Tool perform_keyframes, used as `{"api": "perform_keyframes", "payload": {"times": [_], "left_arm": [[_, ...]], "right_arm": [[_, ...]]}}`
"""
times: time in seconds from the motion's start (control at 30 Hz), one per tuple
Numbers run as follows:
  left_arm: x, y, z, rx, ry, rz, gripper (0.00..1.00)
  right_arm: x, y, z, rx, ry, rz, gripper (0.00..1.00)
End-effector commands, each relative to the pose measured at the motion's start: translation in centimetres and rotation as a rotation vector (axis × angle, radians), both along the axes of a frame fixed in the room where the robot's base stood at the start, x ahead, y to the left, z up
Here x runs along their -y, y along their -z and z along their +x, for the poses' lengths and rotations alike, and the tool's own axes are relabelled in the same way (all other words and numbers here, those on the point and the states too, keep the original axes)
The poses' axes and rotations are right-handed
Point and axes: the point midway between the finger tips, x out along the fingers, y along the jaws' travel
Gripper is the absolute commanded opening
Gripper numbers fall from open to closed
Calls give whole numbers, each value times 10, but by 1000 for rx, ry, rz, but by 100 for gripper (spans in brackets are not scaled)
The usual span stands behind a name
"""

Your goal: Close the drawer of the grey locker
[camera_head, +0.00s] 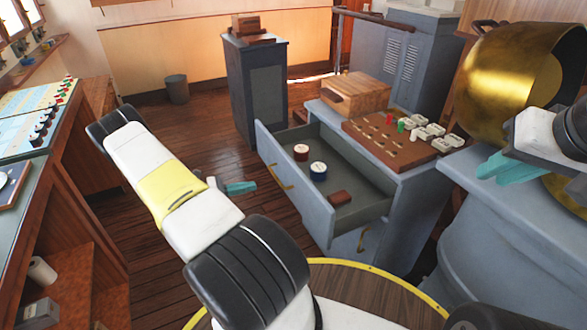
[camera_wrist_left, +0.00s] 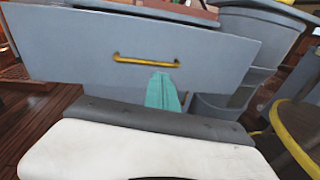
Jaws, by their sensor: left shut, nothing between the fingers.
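The grey locker (camera_head: 410,200) stands right of centre in the head view. Its top drawer (camera_head: 290,185) is pulled well out toward the left. My right gripper (camera_head: 497,166) is at the right, over a grey surface.
A wooden box (camera_head: 356,93) and a brown board with small pieces (camera_head: 400,140) sit on the locker top. A large brass drum (camera_head: 510,75) stands at the right. A dark cabinet (camera_head: 255,95) and a bin (camera_head: 177,88) stand behind. Wooden floor is open beyond my left arm.

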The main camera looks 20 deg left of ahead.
Motion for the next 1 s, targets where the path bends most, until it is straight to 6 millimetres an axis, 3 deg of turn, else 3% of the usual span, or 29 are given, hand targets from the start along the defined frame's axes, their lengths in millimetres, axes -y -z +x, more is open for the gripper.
{"api": "perform_keyframes", "payload": {"times": [0.1,0.27,1.0], "left_arm": [[-15,23,-11,1,-88,-76,0],[-19,32,-12,5,-125,-107,0],[65,31,85,4,-120,-103,0]], "right_arm": [[0,0,0,0,0,0,20],[0,0,0,0,0,0,20],[0,0,0,0,0,0,20]]}}
